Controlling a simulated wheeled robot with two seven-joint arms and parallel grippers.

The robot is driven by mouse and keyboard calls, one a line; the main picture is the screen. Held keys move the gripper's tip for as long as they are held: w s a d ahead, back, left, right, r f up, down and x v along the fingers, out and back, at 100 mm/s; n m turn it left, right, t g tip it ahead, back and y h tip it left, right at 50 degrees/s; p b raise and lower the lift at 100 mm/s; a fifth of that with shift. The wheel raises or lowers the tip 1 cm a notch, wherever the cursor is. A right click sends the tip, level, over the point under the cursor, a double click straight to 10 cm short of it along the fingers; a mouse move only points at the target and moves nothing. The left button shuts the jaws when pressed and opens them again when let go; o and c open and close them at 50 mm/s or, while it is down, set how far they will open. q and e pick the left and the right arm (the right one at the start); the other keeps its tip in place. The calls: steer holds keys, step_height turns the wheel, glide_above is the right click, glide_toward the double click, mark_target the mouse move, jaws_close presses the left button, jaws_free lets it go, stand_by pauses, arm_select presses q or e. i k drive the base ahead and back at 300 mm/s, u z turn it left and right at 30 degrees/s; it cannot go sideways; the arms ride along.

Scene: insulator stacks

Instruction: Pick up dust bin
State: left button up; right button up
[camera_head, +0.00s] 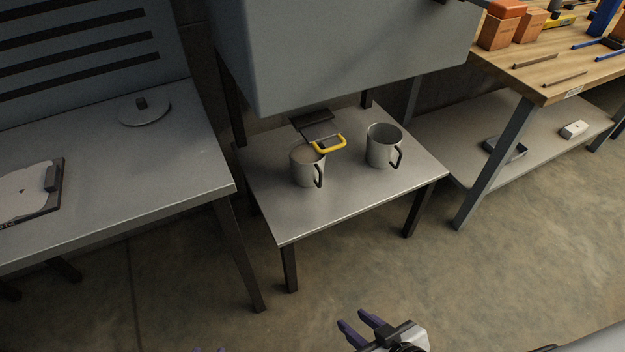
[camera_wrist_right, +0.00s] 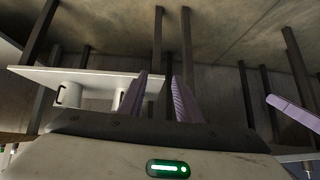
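No object is plainly a dust bin. A small dark pan with a yellow handle (camera_head: 328,143) lies at the back of the low grey table (camera_head: 330,205). Two grey mug-shaped containers with dark handles stand upright there, the left one (camera_head: 303,170) in front of the pan and the right one (camera_head: 380,150) beside it. My right gripper (camera_head: 358,325) is open and empty in front of the table, apart from everything; its parted fingers also show in the right wrist view (camera_wrist_right: 160,98). My left gripper (camera_head: 209,350) shows only two parted fingertips at the bottom edge.
A grey cabinet body (camera_head: 340,50) hangs over the table's back. A grey bench (camera_head: 110,170) stands left, holding a round disc (camera_head: 146,111). A wooden workbench (camera_head: 555,65) with orange boxes (camera_head: 495,32) and a lower shelf stands right. The floor in front is clear.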

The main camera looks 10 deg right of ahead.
mark_target(307, 165)
steer(key=u, duration=0.75)
steer(key=i, duration=0.85)
steer(key=z, duration=0.5)
